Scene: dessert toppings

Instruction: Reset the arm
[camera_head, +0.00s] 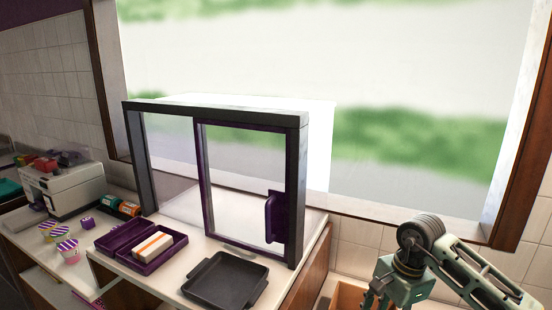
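My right gripper (376,298) hangs at the lower right of the head view, at the end of my grey-green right arm. It points down in front of the counter, over a wooden box or drawer. Its fingertips are small, dark and partly cut by the bottom edge, so I cannot tell if it is open or shut. I see nothing clearly held in it. My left gripper is not in view.
A glass case (300,180) with a purple-handled sliding door stands on the counter. Before it are a black tray (226,284) and an open purple box (115,241) with a white-and-orange packet (152,247). Striped cups (67,248) and a white machine (70,190) are left.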

